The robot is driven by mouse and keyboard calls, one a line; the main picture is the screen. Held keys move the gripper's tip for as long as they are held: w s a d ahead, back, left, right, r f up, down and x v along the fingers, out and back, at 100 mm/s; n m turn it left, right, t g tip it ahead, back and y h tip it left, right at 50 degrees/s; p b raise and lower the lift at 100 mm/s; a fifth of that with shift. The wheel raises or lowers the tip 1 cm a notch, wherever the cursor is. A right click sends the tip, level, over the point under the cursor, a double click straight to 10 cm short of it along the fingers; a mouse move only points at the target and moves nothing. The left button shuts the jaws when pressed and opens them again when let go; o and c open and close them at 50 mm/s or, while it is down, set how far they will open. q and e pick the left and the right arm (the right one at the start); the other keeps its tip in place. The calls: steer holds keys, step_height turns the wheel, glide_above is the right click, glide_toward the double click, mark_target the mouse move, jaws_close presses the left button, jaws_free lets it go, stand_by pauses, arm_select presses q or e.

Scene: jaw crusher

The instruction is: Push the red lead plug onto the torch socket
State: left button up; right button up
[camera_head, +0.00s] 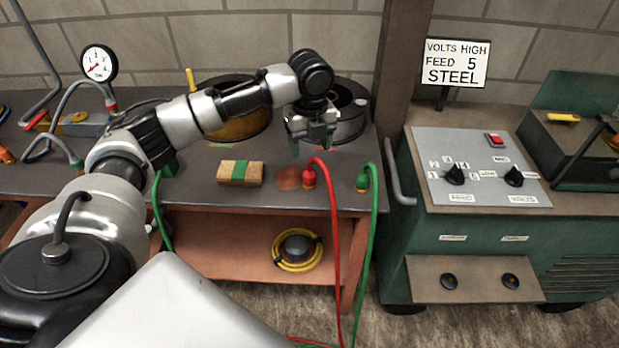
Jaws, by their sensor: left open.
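The red lead plug (309,178) stands near the front edge of the workbench, with its red cable (333,230) arching up and hanging down over the front. My left gripper (312,148) is open and empty, pointing down above and behind the plug, apart from it. A green plug (362,181) with a green cable stands to the right. I cannot clearly make out the torch socket. My right gripper is not in view.
Dark spools (350,120) stand behind. A green machine (480,240) with a sign (456,62) stands right, past a brown post (402,60).

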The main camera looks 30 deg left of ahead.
mark_target(310, 169)
arm_select(q)
steer(key=shift+f, duration=0.1)
steer(key=shift+f, duration=2.75)
steer(key=shift+f, duration=2.65)
steer(key=shift+c, duration=0.3)
steer(key=c, duration=0.8)
steer(key=shift+o, duration=0.2)
steer(key=shift+r, duration=0.2)
